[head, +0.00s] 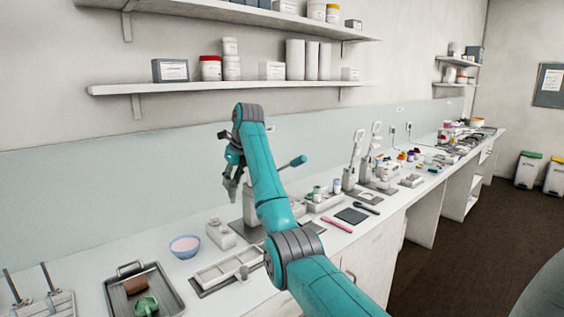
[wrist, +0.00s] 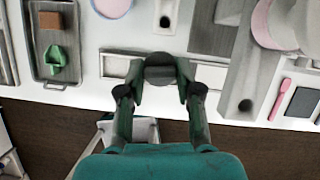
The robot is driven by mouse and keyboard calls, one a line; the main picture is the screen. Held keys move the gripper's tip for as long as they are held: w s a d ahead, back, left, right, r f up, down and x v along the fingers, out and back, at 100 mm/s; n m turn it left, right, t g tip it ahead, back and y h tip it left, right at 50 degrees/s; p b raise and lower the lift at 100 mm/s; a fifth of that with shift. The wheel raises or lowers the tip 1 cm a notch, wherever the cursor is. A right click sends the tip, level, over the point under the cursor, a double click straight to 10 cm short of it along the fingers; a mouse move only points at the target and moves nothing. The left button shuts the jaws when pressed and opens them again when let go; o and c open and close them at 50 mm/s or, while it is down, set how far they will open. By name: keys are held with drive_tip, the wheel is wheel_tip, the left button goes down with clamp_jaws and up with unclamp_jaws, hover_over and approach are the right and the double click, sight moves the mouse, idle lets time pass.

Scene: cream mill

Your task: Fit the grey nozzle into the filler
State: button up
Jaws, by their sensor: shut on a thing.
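My gripper (wrist: 160,74) is shut on a grey round piece, the grey nozzle (wrist: 161,66), seen end-on between the fingertips in the wrist view. In the head view my gripper (head: 231,184) points down, with the nozzle (head: 231,191) at its tips, held above the bench. What appears to be the filler, a grey body (wrist: 245,85) with a dark round hole and pink cream above it, stands to the right in the wrist view, apart from the nozzle. In the head view my arm hides most of it; its grey base (head: 243,231) shows.
A white compartment tray (head: 215,273) lies below my gripper, towards the bench front. A white block with a hole (head: 220,235) and a pink-filled bowl (head: 185,246) stand behind it. A metal tray (head: 172,290) is at left. A pink tool (head: 336,224) and dark square (head: 351,215) lie right.

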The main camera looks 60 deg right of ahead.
drive_tip(key=s+d+r+m, duration=0.1)
drive_tip(key=s+d+r, duration=0.1)
drive_tip(key=s+d, duration=0.4)
drive_tip(key=s+d+r+m, duration=0.15)
drive_tip(key=s+d, duration=0.25)
drive_tip(key=d, duration=0.5)
wheel_tip(320, 180, down, 9)
drive_tip(key=shift+w+a+n+h, duration=0.25)
drive_tip(key=shift+n+h, duration=0.05)
drive_tip(key=shift+n, duration=0.05)
idle(0.7)
drive_tip(key=shift+f, duration=0.1)
idle(0.4)
drive_tip(key=o, duration=1.1)
drive_tip(key=shift+c, duration=0.2)
drive_tip(key=shift+r, duration=3)
